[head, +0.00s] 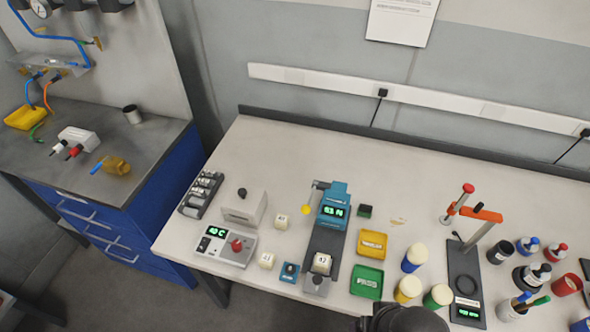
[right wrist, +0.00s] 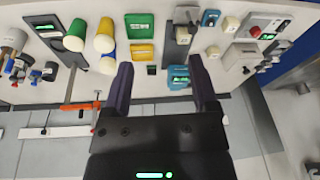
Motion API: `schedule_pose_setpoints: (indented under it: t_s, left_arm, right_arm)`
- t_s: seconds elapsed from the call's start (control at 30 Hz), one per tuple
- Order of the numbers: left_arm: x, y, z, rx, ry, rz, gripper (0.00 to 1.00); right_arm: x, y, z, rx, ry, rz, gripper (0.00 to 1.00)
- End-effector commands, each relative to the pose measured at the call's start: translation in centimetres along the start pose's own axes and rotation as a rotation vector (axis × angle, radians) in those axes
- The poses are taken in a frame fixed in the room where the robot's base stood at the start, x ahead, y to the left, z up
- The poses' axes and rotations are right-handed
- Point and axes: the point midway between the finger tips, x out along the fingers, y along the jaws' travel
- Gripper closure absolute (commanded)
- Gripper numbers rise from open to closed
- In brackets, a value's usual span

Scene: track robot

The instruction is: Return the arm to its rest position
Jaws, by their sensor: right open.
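My right gripper (right wrist: 162,75) is open in the right wrist view. Its two dark fingers stand wide apart with nothing between them, above the light workbench (right wrist: 155,108). The bench's small dark block (right wrist: 151,70) and teal tester (right wrist: 178,77) show between and beside the fingers, lower down. In the head view a dark part of my arm shows at the bottom edge, right of centre. My left gripper is in neither view.
The bench (head: 270,150) holds the teal tester (head: 334,205), yellow tray (head: 371,244), green tray (head: 366,281), several lidded jars, a red-and-orange clamp (head: 480,213) and a control box (head: 226,246). A blue cabinet (head: 150,205) stands left. The bench's back strip is clear.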

Motion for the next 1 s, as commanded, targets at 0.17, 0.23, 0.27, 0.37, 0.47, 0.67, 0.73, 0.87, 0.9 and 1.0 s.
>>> schedule_pose_setpoints:
  t_s: [0.17, 0.23, 0.27, 0.37, 0.47, 0.67, 0.73, 0.87, 0.9, 1.0]
  left_arm:
    - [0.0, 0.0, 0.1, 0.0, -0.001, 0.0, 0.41]
    - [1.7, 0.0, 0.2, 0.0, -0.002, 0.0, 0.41]
    - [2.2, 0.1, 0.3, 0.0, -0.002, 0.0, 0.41]
    - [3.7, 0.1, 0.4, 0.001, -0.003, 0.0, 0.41]
    - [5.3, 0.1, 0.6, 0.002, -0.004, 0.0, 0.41]
    - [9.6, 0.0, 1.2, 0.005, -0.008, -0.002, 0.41]
    - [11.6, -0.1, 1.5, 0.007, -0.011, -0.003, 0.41]
    - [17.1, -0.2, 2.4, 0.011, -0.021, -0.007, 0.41]
    - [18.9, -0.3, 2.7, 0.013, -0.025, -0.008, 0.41]
    - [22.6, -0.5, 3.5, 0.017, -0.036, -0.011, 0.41]
  right_arm:
    - [-3.9, 1.8, -0.1, -0.284, 0.074, 0.024, 0.24]
    - [-0.3, 1.8, 0.4, -0.28, 0.055, 0.023, 0.24]
    - [0.8, 1.8, 0.5, -0.28, 0.051, 0.023, 0.24]
    - [4.5, 2.0, 1.1, -0.28, 0.038, 0.023, 0.24]
    - [8.6, 2.2, 2.1, -0.282, 0.022, 0.024, 0.24]
    - [18.4, 3.0, 5.2, -0.289, -0.018, 0.025, 0.24]
    - [22.8, 3.5, 7.2, -0.293, -0.037, 0.027, 0.24]
    - [33.2, 5.1, 13.2, -0.304, -0.092, 0.031, 0.24]
    - [36.4, 5.8, 15.6, -0.309, -0.111, 0.032, 0.24]
    - [42.3, 7.5, 21.5, -0.32, -0.154, 0.035, 0.24]
